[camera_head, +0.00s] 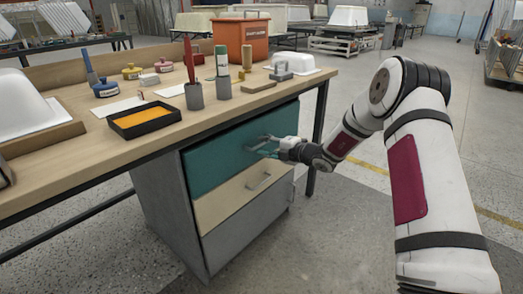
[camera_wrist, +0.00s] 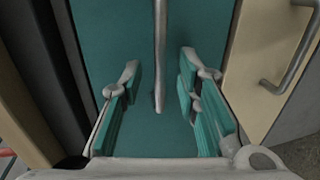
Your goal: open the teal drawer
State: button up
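The teal drawer (camera_head: 218,160) is the top drawer of a grey cabinet under the workbench, and its front looks flush with the drawer below. Its grey bar handle (camera_wrist: 160,50) runs upright through the middle of the wrist view, in front of the teal face (camera_wrist: 105,30). My gripper (camera_head: 268,146) is at the handle in the head view and partly hides it. In the wrist view my gripper (camera_wrist: 158,75) is open, with one finger on each side of the handle and a gap on both sides.
A beige drawer (camera_head: 235,198) with its own handle (camera_head: 259,181) sits below the teal one. The bench top (camera_head: 60,165) carries a black tray (camera_head: 145,121), several cups and tools, and an orange bin (camera_head: 240,40). The floor right of the cabinet is clear.

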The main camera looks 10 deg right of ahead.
jog(key=shift+x, duration=1.05)
grip_shut()
jog(key=shift+s, duration=0.1)
jog(key=f+p+v, duration=0.2)
jog(key=p+v, duration=0.2)
jog(key=v, duration=0.5)
jog(key=f+p+v, duration=0.2)
jog(key=p+v, duration=0.2)
jog(key=v, duration=0.6)
jog(key=s+f+p+v, duration=0.1)
jog(key=p+v, duration=0.3)
jog(key=v, duration=0.5)
jog(key=shift+s+d+f, duration=0.35)
jog(key=shift+d+f, duration=0.1)
jog(key=shift+d, duration=0.15)
grip_release()
jog(key=shift+d, duration=0.1)
